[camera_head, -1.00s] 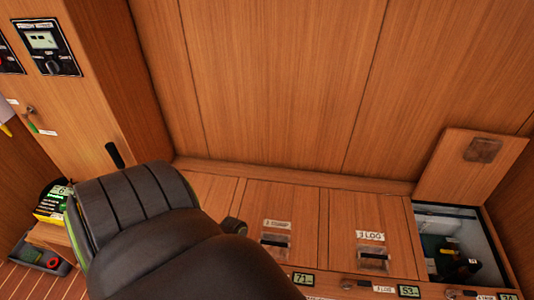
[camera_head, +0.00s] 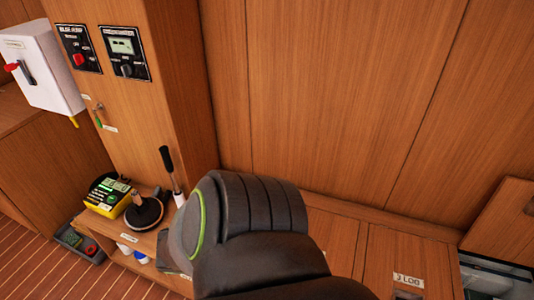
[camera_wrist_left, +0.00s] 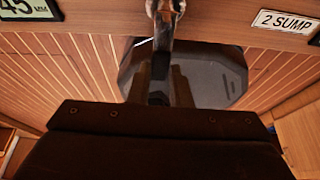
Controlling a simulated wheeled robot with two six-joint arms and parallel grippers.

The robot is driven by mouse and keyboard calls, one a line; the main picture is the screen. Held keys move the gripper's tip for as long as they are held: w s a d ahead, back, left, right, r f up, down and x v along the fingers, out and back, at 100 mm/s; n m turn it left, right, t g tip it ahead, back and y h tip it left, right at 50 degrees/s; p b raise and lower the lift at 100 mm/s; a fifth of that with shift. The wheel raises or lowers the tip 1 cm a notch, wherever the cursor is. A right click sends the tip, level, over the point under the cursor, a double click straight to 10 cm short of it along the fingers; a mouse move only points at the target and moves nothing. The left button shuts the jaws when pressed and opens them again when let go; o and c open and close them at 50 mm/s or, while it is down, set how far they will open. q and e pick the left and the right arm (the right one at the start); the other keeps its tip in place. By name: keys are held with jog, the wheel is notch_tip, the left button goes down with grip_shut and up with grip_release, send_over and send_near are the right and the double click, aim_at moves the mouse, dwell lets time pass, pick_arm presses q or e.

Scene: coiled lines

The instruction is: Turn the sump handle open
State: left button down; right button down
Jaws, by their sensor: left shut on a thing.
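In the left wrist view, the sump handle (camera_wrist_left: 166,22) is a metal lever hanging from a wooden edge, beside a label reading "2 SUMP" (camera_wrist_left: 286,21). My left gripper (camera_wrist_left: 160,88) is shut on the handle, its dark body filling the lower part of that view. The grip itself is dark and partly hidden. In the head view my dark left arm covers the middle of the bench and hides the handle and the fingertips. My right gripper is not in view.
A white switch box (camera_head: 41,70) and black panels (camera_head: 124,52) are on the left wall. A yellow-black meter (camera_head: 107,195), a round black base (camera_head: 144,212) and a black-gripped lever (camera_head: 170,172) stand left of my arm. An open compartment (camera_head: 495,277) is at right.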

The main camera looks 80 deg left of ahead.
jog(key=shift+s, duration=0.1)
pick_arm(q)
jog(key=c, duration=1.3)
grip_release()
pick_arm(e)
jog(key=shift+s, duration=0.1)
pick_arm(q)
jog(key=shift+r, duration=0.1)
jog(key=p+v, duration=0.2)
jog(key=v, duration=1.5)
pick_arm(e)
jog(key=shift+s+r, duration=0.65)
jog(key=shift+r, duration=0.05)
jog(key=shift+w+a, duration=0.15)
pick_arm(q)
jog(key=shift+s, duration=0.1)
